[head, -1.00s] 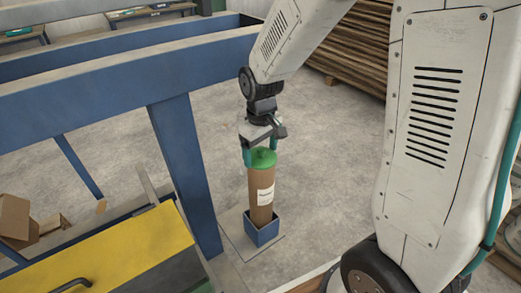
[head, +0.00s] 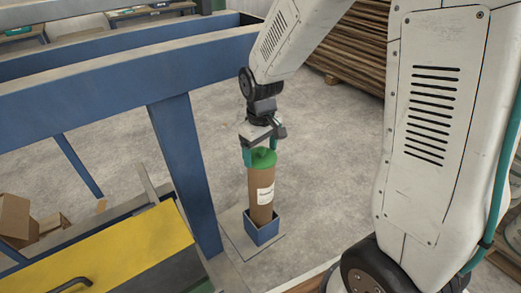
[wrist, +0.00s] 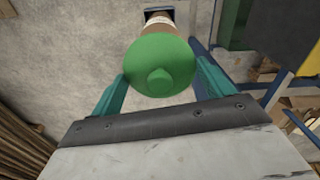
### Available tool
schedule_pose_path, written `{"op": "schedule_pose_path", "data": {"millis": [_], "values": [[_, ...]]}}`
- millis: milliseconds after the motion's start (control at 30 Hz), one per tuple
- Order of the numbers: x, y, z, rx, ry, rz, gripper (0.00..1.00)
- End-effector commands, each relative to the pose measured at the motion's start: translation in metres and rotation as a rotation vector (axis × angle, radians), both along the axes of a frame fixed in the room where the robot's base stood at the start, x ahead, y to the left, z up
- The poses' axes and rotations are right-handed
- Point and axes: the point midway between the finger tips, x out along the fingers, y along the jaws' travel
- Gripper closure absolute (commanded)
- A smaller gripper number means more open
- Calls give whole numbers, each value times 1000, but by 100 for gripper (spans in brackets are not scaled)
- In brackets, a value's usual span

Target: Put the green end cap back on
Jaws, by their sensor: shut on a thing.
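The green end cap (head: 263,159) sits at the top of an upright brown cardboard tube (head: 261,192) with a white label. The tube's foot stands in a blue square holder (head: 262,230) on the floor. My gripper (head: 262,154) points down over the tube, with its teal fingers on either side of the cap, shut on it. In the wrist view the cap (wrist: 159,65) is a round green disc with a central knob between the two fingers (wrist: 160,88). The tube shows behind it. Whether the cap is fully seated cannot be told.
A blue steel frame (head: 180,150) stands just left of the tube, with a yellow panel (head: 120,258) at lower left. Stacked brown boards (head: 355,45) lie at the back. Cardboard boxes (head: 15,215) lie at left. Open concrete floor surrounds the right side.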

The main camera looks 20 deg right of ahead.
Motion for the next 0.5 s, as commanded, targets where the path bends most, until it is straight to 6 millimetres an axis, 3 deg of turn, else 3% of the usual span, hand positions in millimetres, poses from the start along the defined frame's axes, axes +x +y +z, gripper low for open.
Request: {"op": "schedule_pose_path", "data": {"millis": [267, 300, 367, 500], "values": [[0, 0, 0, 0, 0, 0, 42], [0, 0, 0, 0, 0, 0, 15], [0, 0, 0, 0, 0, 0, 0], [0, 0, 0, 0, 0, 0, 0]]}}
